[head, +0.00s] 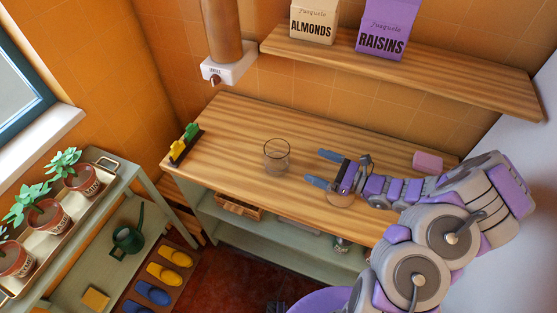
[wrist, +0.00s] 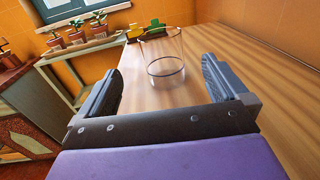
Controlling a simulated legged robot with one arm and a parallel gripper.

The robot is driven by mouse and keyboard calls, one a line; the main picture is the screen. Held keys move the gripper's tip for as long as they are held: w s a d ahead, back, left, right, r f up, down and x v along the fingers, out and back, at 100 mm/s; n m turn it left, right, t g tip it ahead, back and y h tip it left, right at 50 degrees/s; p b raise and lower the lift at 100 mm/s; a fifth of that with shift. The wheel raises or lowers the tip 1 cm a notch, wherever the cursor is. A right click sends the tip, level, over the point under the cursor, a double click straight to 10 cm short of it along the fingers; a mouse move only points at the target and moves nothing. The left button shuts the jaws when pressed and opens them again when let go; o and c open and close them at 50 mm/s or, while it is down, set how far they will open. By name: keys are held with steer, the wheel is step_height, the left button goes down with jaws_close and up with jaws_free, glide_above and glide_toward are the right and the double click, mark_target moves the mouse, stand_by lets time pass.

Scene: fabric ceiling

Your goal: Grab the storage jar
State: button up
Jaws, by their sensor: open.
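The storage jar appears to be the clear glass vessel (head: 277,157) standing upright on the wooden counter (head: 235,125), left of my gripper. My gripper (head: 324,168) is open, with its fingers pointing left toward the glass and a gap between them and it. In the wrist view the glass (wrist: 166,72) stands upright ahead, seen between the two open fingers (wrist: 165,90).
A yellow and green item on a dark holder (head: 183,146) stands at the counter's left end. A pink block (head: 428,161) lies at the right. A shelf (head: 420,77) with almonds (head: 313,22) and raisins (head: 385,30) packages is above. A dispenser (head: 228,65) hangs behind the counter.

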mark_target(266, 145)
steer(key=b+x, duration=0.3)
steer(key=x, duration=1.2)
steer(key=shift+d, duration=0.1)
steer(key=c, duration=1.3)
steer(key=shift+r, duration=0.1)
steer(key=shift+c, duration=0.2)
